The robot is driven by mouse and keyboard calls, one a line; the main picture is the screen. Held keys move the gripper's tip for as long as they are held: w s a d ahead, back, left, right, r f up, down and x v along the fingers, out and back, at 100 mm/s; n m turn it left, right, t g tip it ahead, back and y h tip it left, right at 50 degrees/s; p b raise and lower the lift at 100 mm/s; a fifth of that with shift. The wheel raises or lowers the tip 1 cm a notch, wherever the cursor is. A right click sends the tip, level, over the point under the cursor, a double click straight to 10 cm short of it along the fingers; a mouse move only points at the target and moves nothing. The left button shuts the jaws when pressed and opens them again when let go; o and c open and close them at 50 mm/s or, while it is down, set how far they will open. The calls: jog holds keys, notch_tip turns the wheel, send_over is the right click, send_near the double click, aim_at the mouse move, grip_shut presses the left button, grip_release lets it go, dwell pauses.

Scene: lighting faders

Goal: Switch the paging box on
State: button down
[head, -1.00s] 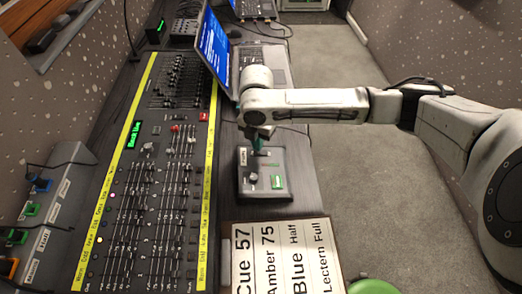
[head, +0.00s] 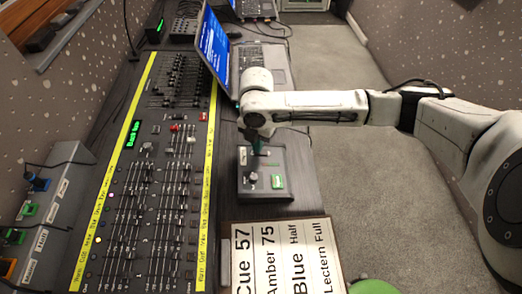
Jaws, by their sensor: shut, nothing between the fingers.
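The paging box (head: 266,186) is a small grey box on the dark desk, right of the fader console. My gripper (head: 257,148) points down over the far end of the box, shut and empty. Its tips look close to the box top, but I cannot tell whether they touch it. The part of the box under the fingers, including any switch there, is partly hidden.
The fader console (head: 145,205) with yellow strips fills the desk to the left. An open laptop (head: 215,50) stands behind my gripper. A cue sign (head: 283,258) lies in front of the box. A green round thing (head: 373,286) is at the bottom edge. Grey floor lies right.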

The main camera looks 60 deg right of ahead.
jog(key=shift+f, duration=0.4)
jog(key=shift+r, duration=0.15)
notch_tip(320, 180, up, 7)
jog(key=p, duration=0.6)
dwell(0.4)
dwell(0.4)
